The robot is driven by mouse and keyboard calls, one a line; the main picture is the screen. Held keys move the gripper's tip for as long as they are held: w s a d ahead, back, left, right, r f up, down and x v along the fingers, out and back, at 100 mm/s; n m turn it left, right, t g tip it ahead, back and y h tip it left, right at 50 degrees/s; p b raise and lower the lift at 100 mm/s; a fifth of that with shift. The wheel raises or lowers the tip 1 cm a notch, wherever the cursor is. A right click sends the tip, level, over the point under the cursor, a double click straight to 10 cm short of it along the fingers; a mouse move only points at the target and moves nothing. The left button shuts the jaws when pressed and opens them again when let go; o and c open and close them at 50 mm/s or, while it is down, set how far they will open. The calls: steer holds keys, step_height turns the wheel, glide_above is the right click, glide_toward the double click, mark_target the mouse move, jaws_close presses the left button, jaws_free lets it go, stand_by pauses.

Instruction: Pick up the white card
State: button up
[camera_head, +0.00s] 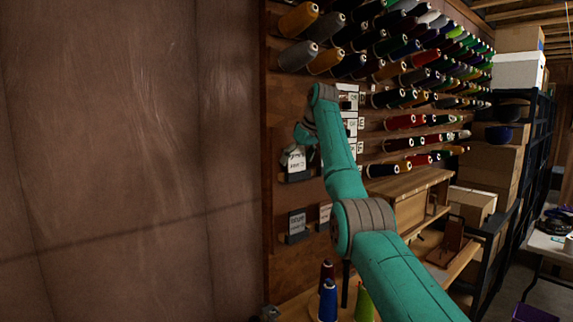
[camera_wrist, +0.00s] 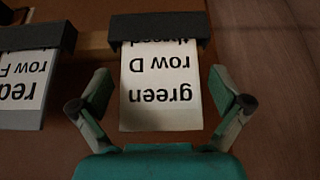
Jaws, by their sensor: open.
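A white card (camera_wrist: 155,98) with black print reading "green", "row D" and a partly covered line shows upside down in the wrist view. Its far end sits in a dark holder (camera_wrist: 158,27). My gripper (camera_wrist: 160,88) is open, with one finger to each side of the card and gaps between. It looks apart from the card. In the head view, a white card (camera_head: 295,158) in a dark holder on the wooden wall is partly hidden by my gripper (camera_head: 305,136).
A second card (camera_wrist: 22,82) reading "red", "row F" sits in another dark holder (camera_wrist: 38,37) on the left. Lower cards (camera_head: 297,222) hang beneath. Thread spools (camera_head: 400,98) fill the wall to the right. A blue cone (camera_head: 328,300) and a green cone (camera_head: 364,303) stand below.

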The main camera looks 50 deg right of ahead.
steer(key=c, duration=0.7)
steer(key=shift+r, duration=0.15)
